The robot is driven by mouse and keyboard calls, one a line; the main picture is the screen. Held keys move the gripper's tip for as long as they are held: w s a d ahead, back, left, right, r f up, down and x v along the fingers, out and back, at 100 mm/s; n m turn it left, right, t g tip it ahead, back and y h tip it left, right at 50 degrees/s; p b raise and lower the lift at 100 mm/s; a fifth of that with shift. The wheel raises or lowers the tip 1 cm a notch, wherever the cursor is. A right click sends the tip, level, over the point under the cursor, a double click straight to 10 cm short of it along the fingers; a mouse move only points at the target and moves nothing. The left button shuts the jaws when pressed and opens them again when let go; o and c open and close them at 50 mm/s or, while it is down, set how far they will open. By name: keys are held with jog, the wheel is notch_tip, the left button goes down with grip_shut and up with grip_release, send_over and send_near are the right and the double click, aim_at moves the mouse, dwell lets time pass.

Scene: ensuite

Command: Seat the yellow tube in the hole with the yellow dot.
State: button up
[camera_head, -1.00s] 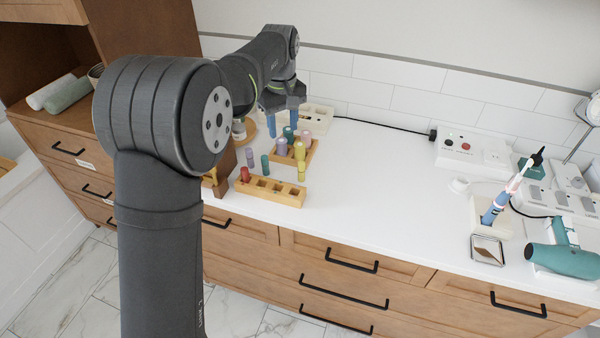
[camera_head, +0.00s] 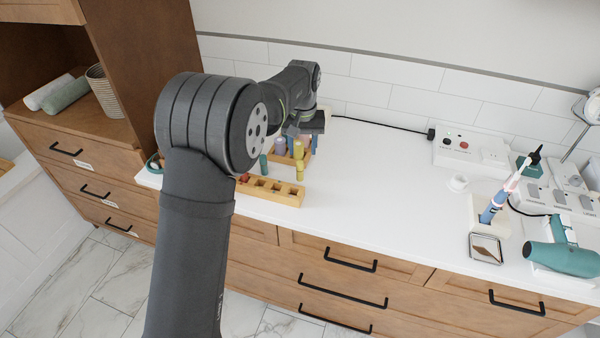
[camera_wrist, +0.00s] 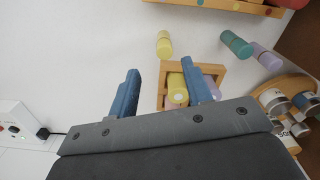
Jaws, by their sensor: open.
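One yellow tube (camera_head: 300,173) stands on the counter between the tray and the holed block; it also shows in the wrist view (camera_wrist: 164,45). A second yellow tube (camera_wrist: 176,88) stands in the wooden tray (camera_wrist: 162,84), beside a pink one. The long wooden block (camera_head: 268,190) has a row of square holes, with a red tube at its left end. Its coloured dots show at the top of the wrist view, where the block (camera_wrist: 220,5) is cut off. My gripper (camera_wrist: 160,88) is open and empty, with its right finger close to the tray's yellow tube.
A teal tube (camera_wrist: 236,43) and a lilac tube (camera_wrist: 266,56) are beside the tray. A round wooden stand with small jars (camera_wrist: 290,105) is at the right in the wrist view.

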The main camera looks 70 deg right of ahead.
aim_at(300, 162)
jog(key=f, duration=0.6)
jog(key=shift+w+a+f, duration=0.25)
jog(key=shift+a+f, duration=0.05)
grip_shut()
